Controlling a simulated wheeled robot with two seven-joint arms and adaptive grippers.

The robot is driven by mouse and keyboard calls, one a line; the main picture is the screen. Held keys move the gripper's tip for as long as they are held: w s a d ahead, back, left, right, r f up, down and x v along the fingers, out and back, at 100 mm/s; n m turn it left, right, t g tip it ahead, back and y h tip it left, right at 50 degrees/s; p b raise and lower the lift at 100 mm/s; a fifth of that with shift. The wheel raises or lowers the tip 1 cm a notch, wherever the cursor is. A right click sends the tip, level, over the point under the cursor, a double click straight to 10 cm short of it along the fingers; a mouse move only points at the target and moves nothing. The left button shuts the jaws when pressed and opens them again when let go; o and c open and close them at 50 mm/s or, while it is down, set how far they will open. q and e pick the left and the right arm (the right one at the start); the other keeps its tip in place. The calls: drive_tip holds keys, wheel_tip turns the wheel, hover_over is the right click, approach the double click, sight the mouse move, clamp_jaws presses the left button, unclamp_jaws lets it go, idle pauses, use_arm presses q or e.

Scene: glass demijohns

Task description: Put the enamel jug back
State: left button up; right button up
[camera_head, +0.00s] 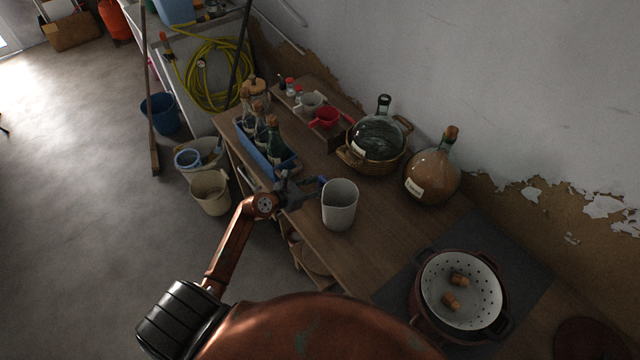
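A tall, pale grey-white jug (340,208) is upright over the front part of the wooden bench, its open mouth facing up. I cannot tell whether its base touches the bench top. My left gripper (312,188) is just to the left of the jug, fingers pointing at its upper side. The fingers are small and dark here, and the jug's handle cannot be made out. I cannot tell whether they are closed on it. My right gripper is out of view.
A blue bottle crate (262,160) stands left of the jug. Behind are a low shelf with a white mug (311,103) and a red pan (326,117), a basketed demijohn (376,138) and an amber demijohn (432,180). A white colander (462,290) holds corks at right.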

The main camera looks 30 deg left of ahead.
use_arm(q)
drive_tip(key=shift+r, duration=0.25)
drive_tip(key=v, duration=1.2)
drive_tip(key=shift+b, duration=0.3)
